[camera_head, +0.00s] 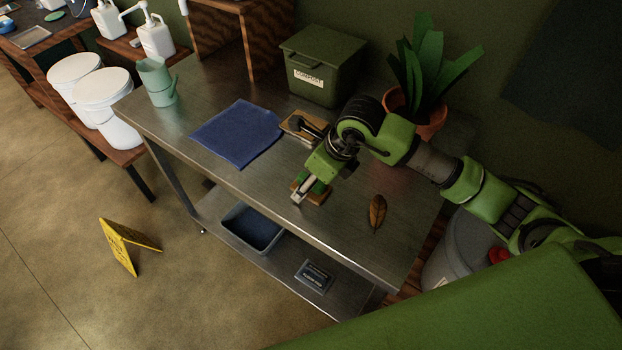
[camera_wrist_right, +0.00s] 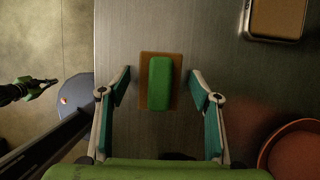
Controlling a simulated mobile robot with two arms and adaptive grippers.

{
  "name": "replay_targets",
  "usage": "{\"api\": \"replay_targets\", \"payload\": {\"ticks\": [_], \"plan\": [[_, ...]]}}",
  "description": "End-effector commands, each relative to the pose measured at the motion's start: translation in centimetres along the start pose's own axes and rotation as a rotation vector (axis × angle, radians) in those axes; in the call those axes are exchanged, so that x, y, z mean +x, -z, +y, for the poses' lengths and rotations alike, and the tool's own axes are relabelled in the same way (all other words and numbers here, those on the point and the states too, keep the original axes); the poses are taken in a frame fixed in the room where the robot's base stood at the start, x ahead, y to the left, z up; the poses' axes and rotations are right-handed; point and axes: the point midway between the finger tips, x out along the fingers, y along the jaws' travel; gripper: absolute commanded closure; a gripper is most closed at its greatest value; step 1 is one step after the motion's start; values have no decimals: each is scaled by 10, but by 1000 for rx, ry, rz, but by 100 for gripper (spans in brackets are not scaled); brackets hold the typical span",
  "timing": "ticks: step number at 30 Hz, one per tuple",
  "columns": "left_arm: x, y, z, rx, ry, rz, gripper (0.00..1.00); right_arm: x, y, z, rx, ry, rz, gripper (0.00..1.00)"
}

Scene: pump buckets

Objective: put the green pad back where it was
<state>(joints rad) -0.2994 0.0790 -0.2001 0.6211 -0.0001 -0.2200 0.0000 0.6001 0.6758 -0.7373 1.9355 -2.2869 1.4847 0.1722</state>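The green pad (camera_wrist_right: 160,83) is a rounded green block lying on a brown rectangular piece (camera_wrist_right: 146,66) on the steel table. My right gripper (camera_wrist_right: 160,90) is open above it, with a finger on each side of the pad and visible gaps between. In the head view my right gripper (camera_head: 309,188) hides most of the pad, and the brown piece (camera_head: 319,198) shows at its edge. A small green and black arm end (camera_wrist_right: 35,88), probably my left one, shows at the left of the wrist view; its fingers are unclear. The head view does not show it.
A metal tray with a brown insert (camera_wrist_right: 276,18) sits near the pad. A blue cloth (camera_head: 237,134), a green compost bin (camera_head: 322,62), a potted plant (camera_head: 432,122) and a brown leaf (camera_head: 377,212) are on the table (camera_head: 345,240). Bare steel surrounds the leaf.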

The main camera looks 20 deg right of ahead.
Motion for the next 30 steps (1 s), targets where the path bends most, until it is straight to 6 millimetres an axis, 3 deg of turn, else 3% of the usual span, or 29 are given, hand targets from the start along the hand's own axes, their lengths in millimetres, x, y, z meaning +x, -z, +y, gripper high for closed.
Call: {"api": "replay_targets", "payload": {"ticks": [8, 21, 30], "plan": [[0, 0, 0, 0, 0, -1, 100, -8, -1, -1, 0, 1, -3, 42], [17, -2, 0, 0, 1, -1, 100, -96, -1, -1, -2, 5, -3, 42], [19, -3, 0, 0, 1, -2, 100, -122, -1, 0, 0, 0, 0, 42]]}}
